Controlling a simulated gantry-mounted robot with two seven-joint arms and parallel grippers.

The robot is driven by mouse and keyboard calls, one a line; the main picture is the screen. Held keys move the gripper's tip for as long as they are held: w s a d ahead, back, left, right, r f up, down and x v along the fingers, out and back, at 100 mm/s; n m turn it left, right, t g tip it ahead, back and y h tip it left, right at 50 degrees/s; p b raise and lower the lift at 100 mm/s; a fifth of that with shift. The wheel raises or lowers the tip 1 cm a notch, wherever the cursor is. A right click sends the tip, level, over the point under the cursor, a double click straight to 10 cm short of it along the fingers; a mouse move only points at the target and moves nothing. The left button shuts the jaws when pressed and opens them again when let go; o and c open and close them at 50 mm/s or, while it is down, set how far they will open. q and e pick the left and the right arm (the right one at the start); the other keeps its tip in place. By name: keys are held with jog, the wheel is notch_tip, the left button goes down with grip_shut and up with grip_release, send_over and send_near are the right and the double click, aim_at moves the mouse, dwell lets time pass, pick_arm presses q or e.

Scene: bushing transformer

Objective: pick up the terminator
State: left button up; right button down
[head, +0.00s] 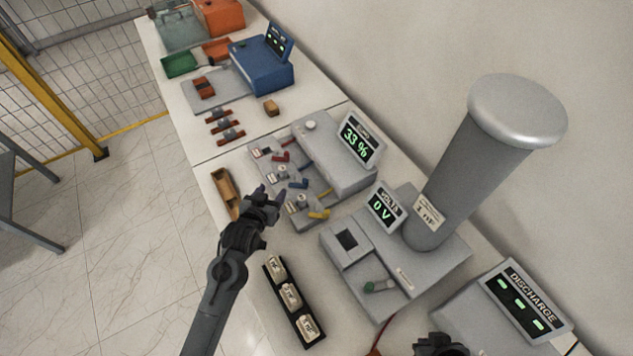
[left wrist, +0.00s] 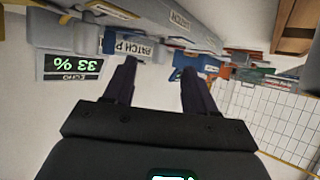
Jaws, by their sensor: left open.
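No part in view is clearly marked as the terminator, so I cannot tell which it is. The grey patch panel (head: 337,178) carries small white blocks and coloured levers or plugs: red (head: 281,157), blue (head: 299,184) and yellow (head: 319,214). My left gripper (head: 271,192) is open and empty over the panel's near left edge, close to the blue one. In the left wrist view its two fingers (left wrist: 158,85) stand apart, with a blue part (left wrist: 188,63) beyond the right finger. My right gripper (head: 440,345) is cut off at the bottom edge.
A brown open tray (head: 224,187) lies left of the panel. A black rack (head: 274,287) holds white labelled blocks. The grey volts unit (head: 345,259) with a tall cylinder (head: 470,165) stands right. A discharge box (head: 480,306) is lower right. A blue device (head: 262,75) stands farther back.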

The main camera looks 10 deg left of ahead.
aim_at(282, 168)
jog(key=shift+w+a+f+b, duration=0.15)
jog(key=shift+f+b, duration=0.2)
jog(key=shift+f, duration=0.25)
jog(key=shift+a+f+b, duration=0.1)
jog(key=shift+f+b, duration=0.25)
jog(key=shift+f, duration=0.25)
pick_arm(q)
jog(key=shift+t, duration=0.3)
jog(key=w, duration=0.7)
jog(key=shift+f, duration=0.15)
pick_arm(e)
jog(key=shift+d+f, duration=0.1)
pick_arm(q)
jog(key=shift+b+x, duration=0.45)
jog(key=shift+x, duration=2.45)
pick_arm(e)
jog(key=shift+f, duration=0.35)
pick_arm(q)
jog(key=shift+d, duration=0.1)
grip_shut()
